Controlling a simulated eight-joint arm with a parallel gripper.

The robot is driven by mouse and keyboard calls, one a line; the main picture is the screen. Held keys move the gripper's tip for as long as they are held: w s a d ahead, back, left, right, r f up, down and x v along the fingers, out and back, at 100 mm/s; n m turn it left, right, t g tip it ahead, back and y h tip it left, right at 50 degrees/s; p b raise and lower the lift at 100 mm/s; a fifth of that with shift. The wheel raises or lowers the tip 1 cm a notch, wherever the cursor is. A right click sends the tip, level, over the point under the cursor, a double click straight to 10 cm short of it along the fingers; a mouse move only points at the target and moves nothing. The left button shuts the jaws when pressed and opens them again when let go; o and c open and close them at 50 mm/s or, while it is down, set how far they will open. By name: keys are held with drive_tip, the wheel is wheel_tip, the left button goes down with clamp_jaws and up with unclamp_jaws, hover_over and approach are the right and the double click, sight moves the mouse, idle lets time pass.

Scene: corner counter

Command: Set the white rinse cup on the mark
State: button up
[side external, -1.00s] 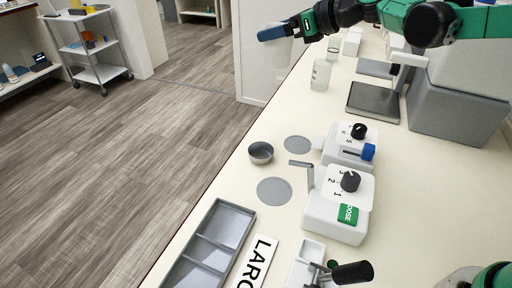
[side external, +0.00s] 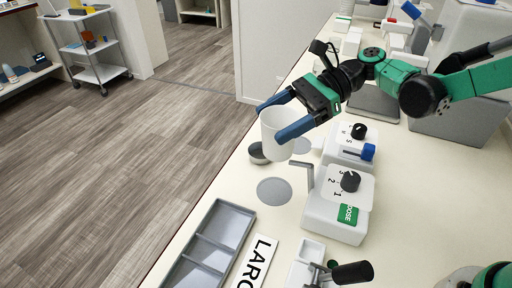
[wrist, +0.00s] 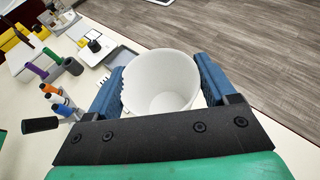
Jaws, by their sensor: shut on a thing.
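The white rinse cup (side external: 276,142) is between the blue fingers of my gripper (side external: 272,123), upright or nearly so, above the counter. It fills the middle of the wrist view (wrist: 160,88), empty inside, with a finger of my gripper (wrist: 162,90) on each side. Two flat grey round marks lie on the counter: one (side external: 274,191) is bare and in front of the cup, the other (side external: 302,146) is farther back and partly hidden by the cup. I cannot tell which one the task means.
A small grey bowl (side external: 257,154) sits behind the cup, partly hidden. White dial units (side external: 338,205) stand right of the marks. A grey divided tray (side external: 212,242) and a lettered sign (side external: 258,264) lie nearer. The counter's left edge drops to the floor.

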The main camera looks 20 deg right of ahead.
wheel_tip(320, 180, down, 10)
drive_tip(key=shift+f, duration=0.25)
drive_tip(key=shift+f, duration=0.15)
idle(0.3)
drive_tip(key=o, duration=1.1)
drive_tip(key=v, duration=1.1)
drive_tip(key=s+d+r+n+t+h, duration=0.5)
drive_tip(key=n+h, duration=0.8)
drive_tip(key=n, duration=0.5)
drive_tip(key=s+d+t, duration=0.1)
drive_tip(key=s+t, duration=0.1)
drive_tip(key=s, duration=0.1)
drive_tip(key=shift+d+r+h, duration=0.2)
drive_tip(key=shift+r+h, duration=0.05)
drive_tip(key=shift+h, duration=0.05)
